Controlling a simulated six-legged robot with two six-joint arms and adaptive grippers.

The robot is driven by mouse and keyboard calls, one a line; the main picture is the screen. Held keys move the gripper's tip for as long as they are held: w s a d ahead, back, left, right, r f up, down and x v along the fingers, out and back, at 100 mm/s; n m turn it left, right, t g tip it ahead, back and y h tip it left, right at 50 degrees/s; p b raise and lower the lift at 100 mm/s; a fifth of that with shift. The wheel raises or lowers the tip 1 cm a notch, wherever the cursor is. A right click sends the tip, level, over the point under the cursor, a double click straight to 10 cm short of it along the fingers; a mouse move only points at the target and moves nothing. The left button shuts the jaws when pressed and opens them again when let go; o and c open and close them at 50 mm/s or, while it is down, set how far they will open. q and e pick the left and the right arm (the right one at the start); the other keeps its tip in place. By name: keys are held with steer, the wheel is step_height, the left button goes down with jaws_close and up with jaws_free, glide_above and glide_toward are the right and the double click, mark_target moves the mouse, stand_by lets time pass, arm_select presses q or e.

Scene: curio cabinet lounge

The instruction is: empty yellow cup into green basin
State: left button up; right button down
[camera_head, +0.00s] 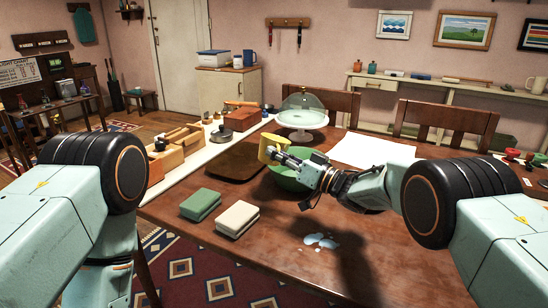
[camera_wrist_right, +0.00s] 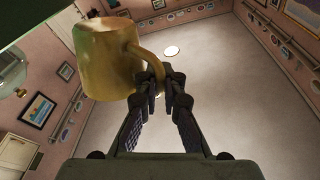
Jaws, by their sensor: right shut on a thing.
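The yellow cup (camera_head: 267,149) is held up at the far left side of the green basin (camera_head: 287,183) on the wooden table. My right gripper (camera_head: 284,159) is shut on the cup's handle, which shows between the fingertips in the right wrist view (camera_wrist_right: 160,84). The cup body (camera_wrist_right: 105,62) is beside the fingers there and looks tilted. I cannot see inside the cup or tell whether anything is in it. My right forearm and gripper hide part of the basin, and its inside is mostly hidden. My left gripper is out of view.
A green block (camera_head: 200,205) and a cream block (camera_head: 237,219) lie at the front left. A pale puddle (camera_head: 320,241) is on the table. A dark tray (camera_head: 237,160) and a glass-domed stand (camera_head: 301,118) stand beyond. White paper (camera_head: 371,152) lies behind my right arm.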

steer(key=d+m+t, duration=0.1)
steer(key=m, duration=0.1)
steer(key=w+d+r+m+t, duration=0.1)
steer(key=m, duration=0.2)
steer(key=w+r+m+t+p, duration=0.1)
steer(key=m, duration=0.1)
steer(key=shift+w+d+r+m+t, duration=0.1)
steer(key=shift+w+d+m+t, duration=0.2)
steer(key=shift+d+m, duration=0.1)
stand_by(0.5)
steer(key=shift+w+m+b, duration=0.1)
steer(key=shift+m+b, duration=0.2)
steer(key=shift+m, duration=0.2)
steer(key=shift+w+d+r+m+t, duration=0.1)
steer(key=shift+w+r+m+t, duration=0.1)
steer(key=shift+m+t, duration=0.4)
stand_by(0.6)
steer(key=shift+w+d+m+h+b, duration=0.15)
steer(key=shift+m+h+b, duration=0.15)
steer(key=shift+m+b, duration=0.3)
stand_by(0.4)
steer(key=shift+w+d+m+t+h+b, duration=0.15)
steer(key=shift+w+m+t+h+b, duration=0.25)
steer(key=shift+m, duration=0.4)
steer(key=shift+w+d+m+t+h+b, duration=0.2)
steer(key=shift+m+t, duration=0.3)
steer(key=shift+m, duration=0.3)
stand_by(0.8)
steer(key=shift+w+m, duration=0.1)
steer(key=shift+m, duration=0.3)
